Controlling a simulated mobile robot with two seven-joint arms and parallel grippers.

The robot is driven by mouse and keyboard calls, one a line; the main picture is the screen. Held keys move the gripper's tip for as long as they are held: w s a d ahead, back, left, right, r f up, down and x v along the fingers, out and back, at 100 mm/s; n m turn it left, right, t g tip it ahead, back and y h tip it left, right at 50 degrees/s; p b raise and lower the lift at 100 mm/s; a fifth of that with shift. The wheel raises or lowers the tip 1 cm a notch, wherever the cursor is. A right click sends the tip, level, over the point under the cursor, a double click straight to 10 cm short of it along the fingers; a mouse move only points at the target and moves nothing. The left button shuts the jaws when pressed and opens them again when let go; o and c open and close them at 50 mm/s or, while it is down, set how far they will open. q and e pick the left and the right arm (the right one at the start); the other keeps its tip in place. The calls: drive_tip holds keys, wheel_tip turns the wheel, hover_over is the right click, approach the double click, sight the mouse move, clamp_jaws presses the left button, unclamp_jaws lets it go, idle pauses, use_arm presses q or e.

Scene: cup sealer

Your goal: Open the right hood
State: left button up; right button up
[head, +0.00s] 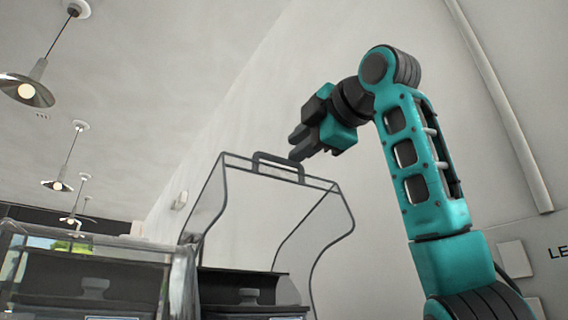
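The right hood (222,196) is a clear cover with a thin dark frame and curved side edges. It stands raised and tilted up above its dark base (250,292), well higher than the hood at left. A dark handle (278,159) is on its top edge. My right gripper (297,146) is at the upper right of the handle, very close to its right end. Its dark fingers are small and seen from the side, so I cannot tell whether they touch the handle or how far apart they are. My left gripper is out of view.
The left hood (95,250) is a clear box, lowered, beside the right one. Dark lids with knobs show inside both units. Pendant lamps (28,91) hang at the upper left. A plain pale wall (300,60) lies behind, with a pipe at right.

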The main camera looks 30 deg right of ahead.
drive_tip(key=shift+s+d, duration=0.1)
drive_tip(key=shift+s, duration=1.45)
drive_tip(key=shift+r, duration=0.1)
